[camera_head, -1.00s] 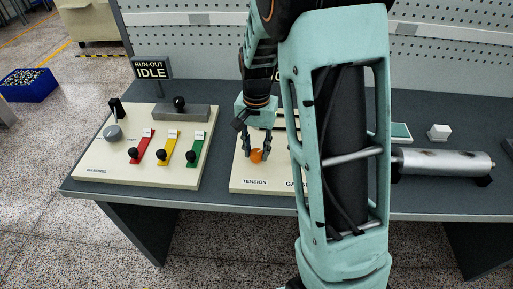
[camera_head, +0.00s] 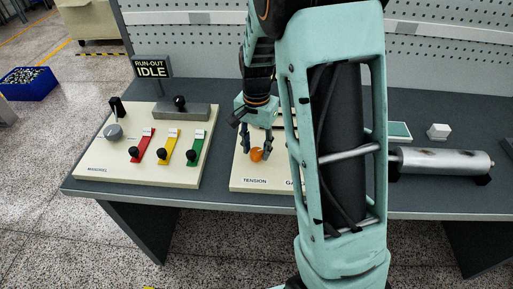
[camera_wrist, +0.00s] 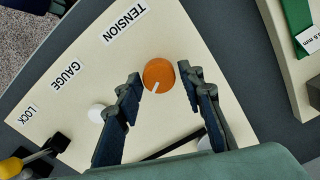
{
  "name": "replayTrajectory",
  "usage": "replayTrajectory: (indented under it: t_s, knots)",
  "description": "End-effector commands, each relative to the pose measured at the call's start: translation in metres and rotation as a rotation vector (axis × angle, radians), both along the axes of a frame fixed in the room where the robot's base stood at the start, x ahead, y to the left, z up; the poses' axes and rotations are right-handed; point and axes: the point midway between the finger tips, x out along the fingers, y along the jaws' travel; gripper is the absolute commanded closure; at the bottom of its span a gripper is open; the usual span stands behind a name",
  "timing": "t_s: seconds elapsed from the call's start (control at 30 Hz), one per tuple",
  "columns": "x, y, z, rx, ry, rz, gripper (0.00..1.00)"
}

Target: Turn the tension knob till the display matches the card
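The orange tension knob (camera_wrist: 158,75), with a white pointer mark, sits on the cream panel (camera_wrist: 215,60) beside the TENSION label (camera_wrist: 125,22). It also shows in the head view (camera_head: 256,155). My gripper (camera_wrist: 160,72) is open, its dark fingertips on either side of the knob with narrow gaps. In the head view my gripper (camera_head: 257,151) reaches down over the knob from behind. The tension display and card cannot be made out; my arm covers much of this panel. A sign reading RUN-OUT IDLE (camera_head: 152,68) stands over the left panel.
The left panel (camera_head: 100,165) carries a grey knob (camera_head: 113,132) and red, yellow and green levers. A white round knob (camera_wrist: 97,113) is near GAUGE. A perforated board stands behind the table.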

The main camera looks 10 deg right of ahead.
Motion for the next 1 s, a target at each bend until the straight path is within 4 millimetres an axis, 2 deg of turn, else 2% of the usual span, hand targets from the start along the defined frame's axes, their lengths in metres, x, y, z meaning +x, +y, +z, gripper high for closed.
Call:
replayTrajectory:
  t_s: [0.33, 0.47, 0.8, 1.0]
  knots:
    - [-0.001, 0.0, 0.0, 0.0, 0.004, 0.0, 0.54]
    - [-0.001, 0.0, 0.01, 0.0, 0.002, 0.001, 0.54]
    - [0.0, 0.0, 0.079, 0.001, -0.002, 0.001, 0.54]
    - [0.0, 0.0, 0.109, 0.0, 0.0, 0.0, 0.54]
